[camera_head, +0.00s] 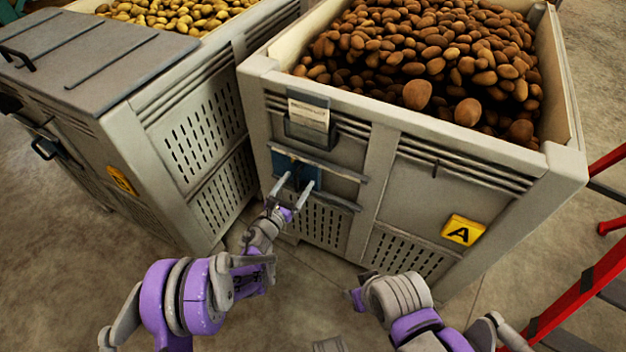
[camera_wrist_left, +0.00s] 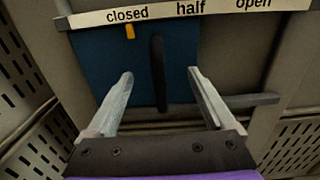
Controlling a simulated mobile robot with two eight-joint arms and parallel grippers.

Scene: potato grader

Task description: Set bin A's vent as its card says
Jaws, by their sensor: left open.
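Bin A (camera_head: 400,128) is a grey crate with a yellow A plate (camera_head: 463,230) on its front. A card (camera_head: 309,115) sits in a holder on the front; its writing is too small to read. Below it is the vent's blue slide plate (camera_wrist_left: 95,62), with a dark upright handle (camera_wrist_left: 158,75). The scale strip (camera_wrist_left: 222,12) reads closed, half, open; the orange pointer (camera_wrist_left: 130,31) is under closed. My left gripper (camera_head: 293,184) is open, its fingers on either side of the handle, apart from it in the wrist view. My right gripper (camera_head: 357,297) is low, its fingers not clear.
Brown potatoes (camera_head: 440,50) fill bin A. Another grey bin (camera_head: 190,130) with yellow potatoes and a grey lid (camera_head: 90,60) stands close on the left. A red ladder-like frame (camera_head: 580,290) stands at the right. Bare floor (camera_head: 320,290) lies in front of bin A.

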